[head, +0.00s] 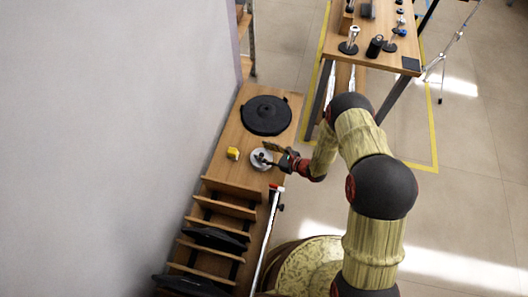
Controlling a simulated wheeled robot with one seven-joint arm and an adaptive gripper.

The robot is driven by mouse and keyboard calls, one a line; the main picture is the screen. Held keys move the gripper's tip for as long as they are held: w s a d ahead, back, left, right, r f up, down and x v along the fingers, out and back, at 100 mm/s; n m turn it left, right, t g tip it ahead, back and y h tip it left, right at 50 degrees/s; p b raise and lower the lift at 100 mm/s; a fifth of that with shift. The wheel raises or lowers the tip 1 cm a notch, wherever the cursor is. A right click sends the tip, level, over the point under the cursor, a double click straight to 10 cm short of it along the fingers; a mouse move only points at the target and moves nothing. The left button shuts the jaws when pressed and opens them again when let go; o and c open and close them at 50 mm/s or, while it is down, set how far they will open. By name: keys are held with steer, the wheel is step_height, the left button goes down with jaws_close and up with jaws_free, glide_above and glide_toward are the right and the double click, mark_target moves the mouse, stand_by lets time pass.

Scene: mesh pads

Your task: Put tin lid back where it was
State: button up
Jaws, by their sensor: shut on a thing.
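A small round silvery thing, which looks like the tin lid (258,164), is at the right side of the low wooden bench in the head view. My gripper (270,156) reaches in from the right, over this piece, and is shut on it. Dark gripper parts cover some of its upper right. I cannot tell whether it touches the bench top or is held just above it.
A large black round pad (266,115) lies on the bench (226,134) behind the lid. A yellow block (233,153) stands to the left. A slatted wooden rack (228,208) with dark discs is in front. Some bench top is bare. A wall (110,130) borders the left.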

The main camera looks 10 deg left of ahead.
steer(key=shift+f, duration=0.2)
steer(key=o, duration=1.1)
steer(key=shift+r, duration=0.1)
